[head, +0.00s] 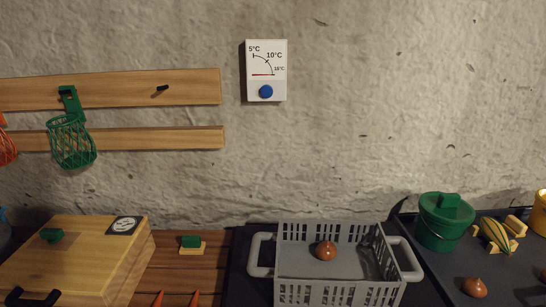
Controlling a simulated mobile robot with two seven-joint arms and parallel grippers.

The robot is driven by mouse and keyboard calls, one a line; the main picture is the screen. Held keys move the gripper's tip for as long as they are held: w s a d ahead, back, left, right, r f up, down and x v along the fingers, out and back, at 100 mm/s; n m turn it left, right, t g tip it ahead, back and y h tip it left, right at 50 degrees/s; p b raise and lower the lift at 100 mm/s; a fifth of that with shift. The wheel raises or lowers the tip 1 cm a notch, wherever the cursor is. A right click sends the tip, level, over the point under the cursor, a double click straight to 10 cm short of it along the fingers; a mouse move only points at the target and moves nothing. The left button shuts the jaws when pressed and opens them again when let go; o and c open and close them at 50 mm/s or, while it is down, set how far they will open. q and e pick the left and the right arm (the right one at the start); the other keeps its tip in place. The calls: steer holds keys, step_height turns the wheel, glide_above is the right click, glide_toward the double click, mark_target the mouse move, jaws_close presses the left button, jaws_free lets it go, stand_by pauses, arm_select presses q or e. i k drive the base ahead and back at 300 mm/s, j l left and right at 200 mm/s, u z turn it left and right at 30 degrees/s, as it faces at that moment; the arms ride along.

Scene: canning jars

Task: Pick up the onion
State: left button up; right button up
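One brown onion (326,250) sits inside the grey slotted basket (342,293), near its middle. A second brown onion (474,287) lies on the dark surface to the right of the basket. A brown edge of something shows at the far right, cut off by the frame. Neither of my grippers shows in the head view.
A green lidded pot (443,222) and a yellow-green striped squash (495,235) stand at the right. A wooden box (75,262) is at the left, beside a green-topped block (191,244). Orange tips (158,299) show at the bottom edge. A dial (266,70) hangs on the wall.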

mark_target(473, 286)
steer(key=z, duration=1.6)
steer(key=i+l+u, duration=0.2)
steer(key=i+l, duration=0.15)
steer(key=i+l+u, duration=0.45)
steer(key=l, duration=0.45)
steer(key=i, duration=0.1)
